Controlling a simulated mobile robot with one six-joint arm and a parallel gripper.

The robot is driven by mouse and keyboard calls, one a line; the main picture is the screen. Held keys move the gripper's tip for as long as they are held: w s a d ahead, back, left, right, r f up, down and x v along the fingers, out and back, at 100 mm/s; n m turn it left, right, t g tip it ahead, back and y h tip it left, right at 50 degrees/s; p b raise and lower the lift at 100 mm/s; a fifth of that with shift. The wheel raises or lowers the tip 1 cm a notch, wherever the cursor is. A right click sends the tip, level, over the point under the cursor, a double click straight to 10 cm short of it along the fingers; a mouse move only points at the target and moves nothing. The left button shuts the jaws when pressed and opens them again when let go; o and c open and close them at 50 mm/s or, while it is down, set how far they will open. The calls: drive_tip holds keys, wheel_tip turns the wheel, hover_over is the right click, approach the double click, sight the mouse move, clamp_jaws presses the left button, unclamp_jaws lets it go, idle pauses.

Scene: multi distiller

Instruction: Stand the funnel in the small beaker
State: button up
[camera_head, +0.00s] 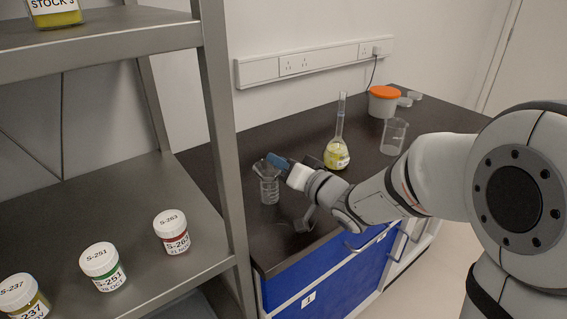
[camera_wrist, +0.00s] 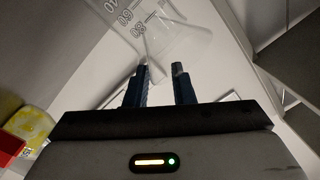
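The small beaker (camera_head: 269,190), clear with graduation marks, stands upright on the dark bench near its left end. The clear funnel (camera_head: 264,168) is at the beaker's mouth, its wide part above the rim; how deep its stem sits is hard to tell. My gripper (camera_head: 279,161) is at the funnel's upper right side, its blue fingers close to the funnel's rim. In the wrist view, the fingers of my gripper (camera_wrist: 161,75) are apart with a visible gap. The transparent funnel (camera_wrist: 190,38) and the marked beaker (camera_wrist: 122,18) lie just beyond the fingertips.
A flask with yellow liquid (camera_head: 337,153), a larger empty beaker (camera_head: 394,137) and an orange-lidded tub (camera_head: 383,101) stand farther right on the bench. A metal shelf (camera_head: 200,215) with several labelled jars is at left, its post near the small beaker.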

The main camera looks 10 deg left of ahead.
drive_tip(key=shift+o, duration=0.9)
drive_tip(key=v, duration=0.8)
drive_tip(key=shift+p, duration=0.4)
drive_tip(key=d+r+m+h+p, duration=0.35)
drive_tip(key=d+h+p, duration=0.45)
drive_tip(key=d+h, duration=0.75)
drive_tip(key=s+d+r+g+p, duration=0.1)
drive_tip(key=s+d+g+p, duration=0.2)
drive_tip(key=s, duration=0.5)
drive_tip(key=s+d+r+g+y+p, duration=0.1)
drive_tip(key=s+d+r+g+p, duration=0.1)
drive_tip(key=s+g, duration=0.3)
drive_tip(key=s+d, duration=0.1)
drive_tip(key=s, duration=0.2)
drive_tip(key=shift+s+d+p, duration=0.25)
drive_tip(key=shift+d+p, duration=0.05)
drive_tip(key=shift+p, duration=0.1)
